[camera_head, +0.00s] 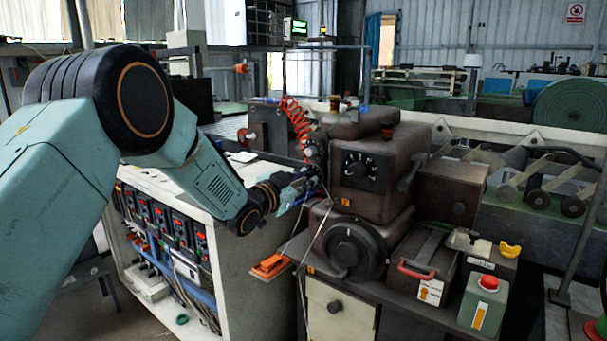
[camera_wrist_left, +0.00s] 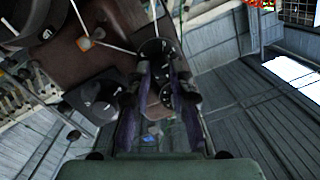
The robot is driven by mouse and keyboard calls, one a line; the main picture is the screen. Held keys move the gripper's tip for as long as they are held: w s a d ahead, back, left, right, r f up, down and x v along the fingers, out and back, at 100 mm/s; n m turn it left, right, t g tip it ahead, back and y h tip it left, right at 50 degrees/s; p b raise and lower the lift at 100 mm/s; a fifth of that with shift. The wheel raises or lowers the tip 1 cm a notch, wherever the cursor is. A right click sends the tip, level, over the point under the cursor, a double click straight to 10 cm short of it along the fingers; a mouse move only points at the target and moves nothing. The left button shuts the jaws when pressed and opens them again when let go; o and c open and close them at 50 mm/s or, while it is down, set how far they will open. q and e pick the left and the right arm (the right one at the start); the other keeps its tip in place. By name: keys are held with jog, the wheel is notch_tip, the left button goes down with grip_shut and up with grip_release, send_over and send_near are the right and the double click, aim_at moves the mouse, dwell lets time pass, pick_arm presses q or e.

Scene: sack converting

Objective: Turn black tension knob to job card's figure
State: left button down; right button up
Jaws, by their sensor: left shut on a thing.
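My left gripper (camera_head: 312,174) is at the left side of the brown machine (camera_head: 380,205). In the left wrist view its two fingers (camera_wrist_left: 160,85) are closed around a small dark round knob (camera_wrist_left: 165,93), which appears to be the black tension knob. A dark disc with white marks (camera_wrist_left: 155,50) sits just beyond the fingertips. The fingers hide much of the knob, and its setting cannot be read. A black dial with white marks (camera_head: 361,170) is on the machine's front, right of the gripper. I cannot pick out the job card for certain. My right gripper is not in view.
A large black handwheel (camera_head: 352,250) is below the dial. A red coiled hose (camera_head: 296,122) hangs behind my gripper. A white cabinet (camera_head: 250,225) stands left of the machine.

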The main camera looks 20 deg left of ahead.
pick_arm(q)
jog(key=shift+n+p, duration=0.3)
jog(key=shift+n, duration=0.2)
jog(key=shift+f, duration=0.1)
jog(key=c, duration=1.6)
grip_release()
jog(key=o, duration=0.4)
jog(key=shift+w+f, duration=0.1)
jog(key=shift+w, duration=0.05)
jog(key=shift+s, duration=0.25)
